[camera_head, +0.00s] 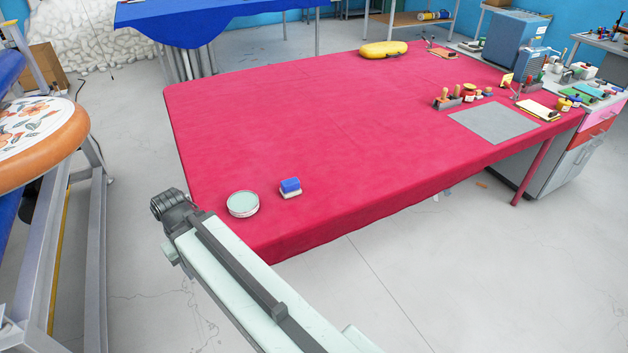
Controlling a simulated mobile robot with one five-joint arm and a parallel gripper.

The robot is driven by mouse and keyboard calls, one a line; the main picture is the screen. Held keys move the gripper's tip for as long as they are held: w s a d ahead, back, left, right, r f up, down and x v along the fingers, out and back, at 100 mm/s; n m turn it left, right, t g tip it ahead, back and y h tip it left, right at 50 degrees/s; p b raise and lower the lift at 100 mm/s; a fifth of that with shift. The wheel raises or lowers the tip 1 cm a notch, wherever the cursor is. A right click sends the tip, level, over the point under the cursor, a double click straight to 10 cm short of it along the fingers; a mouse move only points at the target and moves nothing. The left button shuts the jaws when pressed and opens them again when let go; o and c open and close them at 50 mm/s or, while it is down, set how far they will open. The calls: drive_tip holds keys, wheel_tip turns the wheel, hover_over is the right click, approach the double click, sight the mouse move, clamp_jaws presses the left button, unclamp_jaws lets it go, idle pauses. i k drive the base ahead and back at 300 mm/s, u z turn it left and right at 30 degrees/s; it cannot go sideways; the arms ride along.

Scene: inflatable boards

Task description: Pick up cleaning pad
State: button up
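A small blue block with a whitish underside, which looks like the cleaning pad (290,187), lies on the red-covered table (320,130) near its front left corner. A round, pale green-topped dish or tin (243,204) is just left of it, with a small gap between them. My pale arm reaches in from the bottom of the view, in front of the table's near left corner. Its dark end is left of the dish and apart from the pad. I cannot make out gripper fingers there, or whether anything is held.
A yellow case (383,49) lies at the table's far edge. A grey mat (494,123), stamps, jars and clipboards crowd the right end. The middle of the table is clear. A metal frame with an orange-rimmed board (45,142) stands at left. Grey floor is open in front.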

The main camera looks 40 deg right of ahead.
sight(289, 187)
drive_tip(key=u, duration=0.1)
drive_tip(key=i, duration=0.8)
drive_tip(key=z, duration=0.2)
drive_tip(key=k, duration=0.8)
drive_tip(key=u, duration=0.2)
drive_tip(key=i, duration=0.95)
drive_tip(key=z, duration=0.1)
